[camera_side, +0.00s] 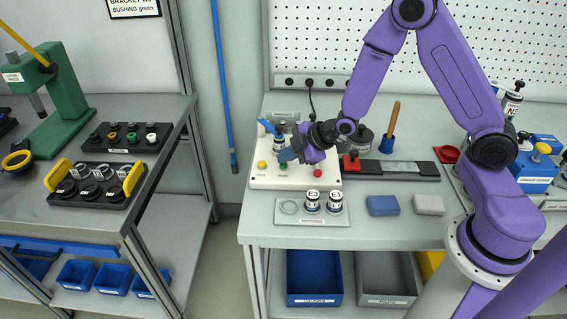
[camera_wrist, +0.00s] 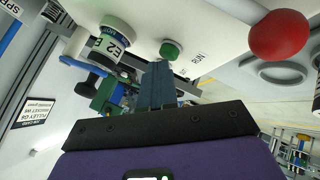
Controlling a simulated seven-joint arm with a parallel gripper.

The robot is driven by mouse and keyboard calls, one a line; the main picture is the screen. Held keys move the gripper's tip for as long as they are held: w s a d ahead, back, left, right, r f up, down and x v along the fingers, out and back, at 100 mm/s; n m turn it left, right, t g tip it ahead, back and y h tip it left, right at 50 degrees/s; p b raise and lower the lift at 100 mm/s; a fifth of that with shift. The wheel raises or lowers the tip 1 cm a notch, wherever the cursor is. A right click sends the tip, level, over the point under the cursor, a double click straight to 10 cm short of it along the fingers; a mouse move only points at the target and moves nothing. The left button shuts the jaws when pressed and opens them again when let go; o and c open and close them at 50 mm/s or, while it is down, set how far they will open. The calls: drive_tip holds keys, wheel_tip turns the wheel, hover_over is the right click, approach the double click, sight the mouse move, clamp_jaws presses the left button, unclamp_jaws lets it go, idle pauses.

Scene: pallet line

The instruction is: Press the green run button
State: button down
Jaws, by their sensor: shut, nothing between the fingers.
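The green run button (camera_wrist: 170,50) stands up from a white panel in the wrist view, with the label RUN beside it. The panel (camera_side: 266,180) is the white box on the bench in the side view. There my gripper (camera_side: 284,156) is over its middle and largely hides the green button. My gripper's dark blue fingers (camera_wrist: 160,76) are shut and empty. In the wrist view their tips are close to the green button, slightly to its left; I cannot tell whether they touch it.
A red knob (camera_wrist: 278,35) and a white canister marked E2 (camera_wrist: 108,48) flank the green button. A yellow button (camera_side: 262,164) sits at the panel's left. A tray (camera_side: 288,208) with two canisters, a blue block (camera_side: 382,205) and a grey block (camera_side: 429,204) lie in front.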

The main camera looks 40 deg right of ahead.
sight(287, 168)
drive_tip(key=shift+r, duration=0.75)
drive_tip(key=shift+r, duration=2.5)
drive_tip(key=s+a+r+m+g+h, duration=0.1)
drive_tip(key=s+a+r+g, duration=0.1)
drive_tip(key=s, duration=0.5)
drive_tip(key=s+a+r+g, duration=0.2)
drive_tip(key=s, duration=0.6)
drive_tip(key=s+d+r+g+h, duration=0.1)
drive_tip(key=s+d+g, duration=0.1)
drive_tip(key=s, duration=0.6)
drive_tip(key=s+d+r+g+h, duration=0.1)
drive_tip(key=s+d+r+g, duration=0.1)
drive_tip(key=s, duration=0.7)
drive_tip(key=shift+s+d+m+h, duration=0.3)
drive_tip(key=shift+d+m+h, duration=0.1)
drive_tip(key=shift+d, duration=0.15)
